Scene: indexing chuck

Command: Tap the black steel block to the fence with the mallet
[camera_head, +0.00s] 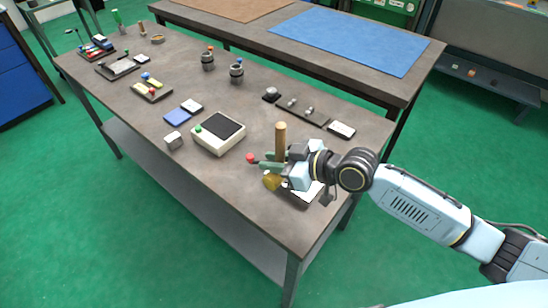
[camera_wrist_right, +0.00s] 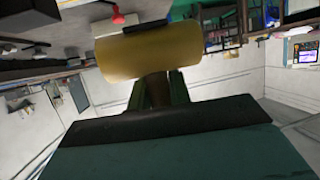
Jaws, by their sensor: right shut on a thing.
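My right gripper (camera_head: 273,163) is shut on the mallet's wooden handle (camera_head: 281,140), which stands about upright and sticks up above the green fingers. The mallet's yellow head (camera_head: 271,181) hangs below the fingers at the table's right front part. In the right wrist view the head (camera_wrist_right: 145,52) lies crosswise in front of the fingers (camera_wrist_right: 158,90), with the brown handle between them. I cannot clearly make out the black steel block or the fence; a dark block (camera_head: 271,94) sits by a rail at the table's right back. My left gripper is out of view.
A red ball (camera_head: 251,158) is close to the fingertips. A white plate (camera_head: 342,129) lies behind. A dark tray with a white pad (camera_head: 305,195) is partly hidden beneath my gripper.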

